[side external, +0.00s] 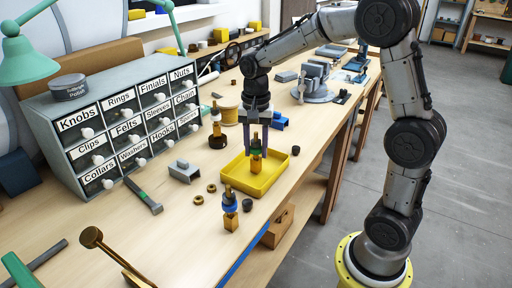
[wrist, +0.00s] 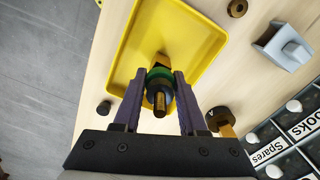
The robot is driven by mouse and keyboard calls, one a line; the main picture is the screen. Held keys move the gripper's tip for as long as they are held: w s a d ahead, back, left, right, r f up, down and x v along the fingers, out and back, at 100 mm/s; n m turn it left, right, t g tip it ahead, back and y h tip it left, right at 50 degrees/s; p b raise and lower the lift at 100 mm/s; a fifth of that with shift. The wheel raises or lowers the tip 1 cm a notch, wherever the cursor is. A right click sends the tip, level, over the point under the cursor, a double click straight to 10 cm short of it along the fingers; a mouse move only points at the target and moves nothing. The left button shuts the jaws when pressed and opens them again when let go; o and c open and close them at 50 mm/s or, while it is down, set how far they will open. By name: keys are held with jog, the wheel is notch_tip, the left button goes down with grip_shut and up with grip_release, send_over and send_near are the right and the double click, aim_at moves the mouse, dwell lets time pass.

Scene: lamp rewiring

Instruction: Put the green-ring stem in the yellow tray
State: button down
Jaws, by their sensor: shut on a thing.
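The green-ring stem (side external: 256,163) is brass with a dark collar and a green ring, which shows clearly in the wrist view (wrist: 161,74). My gripper (side external: 256,153) is shut on it, with one purple-grey finger on each side, and holds it upright. It also shows in the wrist view (wrist: 159,78). The yellow tray (side external: 286,163) lies on the bench under the stem, and it fills the upper middle of the wrist view (wrist: 113,75). The stem's lower end is within the tray's outline; I cannot tell whether it touches the tray floor.
A blue-ring stem (side external: 230,205) stands in front of the tray. A black-ring stem (side external: 217,138) stands behind it to the left. A small dark knob (side external: 247,205), brass nuts (side external: 198,199) and a grey block (side external: 184,172) lie nearby. A labelled drawer cabinet (side external: 115,130) stands left.

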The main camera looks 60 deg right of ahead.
jog(key=shift+c, duration=2.3)
grip_release()
jog(key=shift+f, duration=0.15)
notch_tip(320, 180, up, 12)
jog(key=shift+r, duration=0.1)
jog(key=shift+s+a+r, duration=0.15)
jog(key=shift+s+r, duration=0.05)
jog(key=s+a+f+n+t, duration=0.2)
jog(key=s+n, duration=0.4)
jog(key=s, duration=0.3)
jog(key=s+a+f+n+t, duration=0.3)
jog(key=s+n, duration=0.4)
jog(key=s, duration=0.3)
jog(key=shift+a+t, duration=0.3)
jog(key=shift+a, duration=0.55)
